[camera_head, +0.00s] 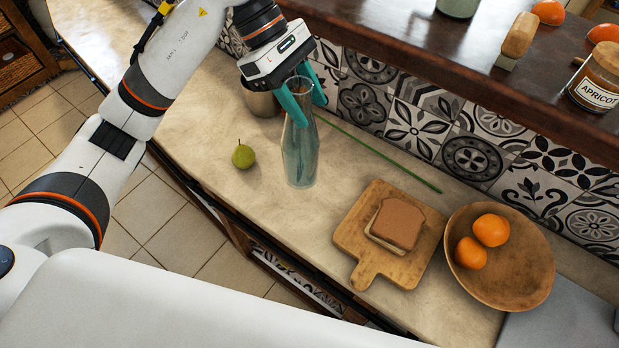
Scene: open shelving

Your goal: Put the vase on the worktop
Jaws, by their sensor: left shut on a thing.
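The vase (300,152) is clear bluish glass, tall and upright, with a narrow neck. Its base is at or just above the beige worktop (230,120); I cannot tell for certain whether it touches. My left gripper (301,106) comes down from above, its teal fingers shut on the vase's neck. The fingers hide part of the neck. My right gripper is not in view.
A green pear (243,155) and a metal cup (262,100) are left of the vase. A green stick (380,156) lies behind it. A board (365,238) with bread (398,222) and a wooden bowl (525,262) with oranges stand right. A dark shelf (400,40) overhangs the back.

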